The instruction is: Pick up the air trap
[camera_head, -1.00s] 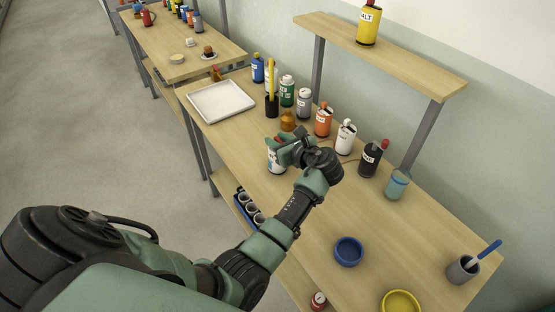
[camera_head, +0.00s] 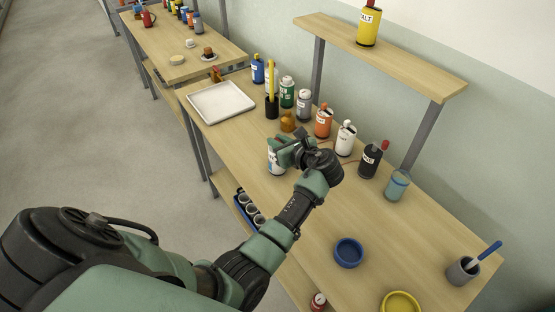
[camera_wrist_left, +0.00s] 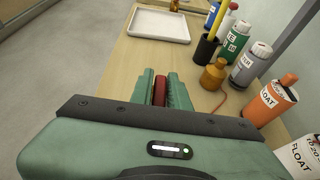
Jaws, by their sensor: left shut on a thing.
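My left gripper (camera_head: 280,142) is over the near part of the main bench, with its fingers closed on the red top (camera_wrist_left: 160,88) of a small white container. The white body with a bluish label (camera_head: 275,160) shows below the fingers in the head view, upright. The label is too small to read, but this is likely the air trap. I cannot tell whether its base touches the bench. In the left wrist view the green fingers (camera_wrist_left: 160,92) sit on either side of the red top. My right gripper is not in view.
Behind stand an amber jar (camera_head: 288,121), an orange bottle (camera_head: 323,120), a white bottle (camera_head: 345,138) and a black bottle (camera_head: 371,158). A white tray (camera_head: 221,101) lies at the far left. A blue bowl (camera_head: 348,252) is nearer, with bare bench (camera_head: 330,215) beyond it.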

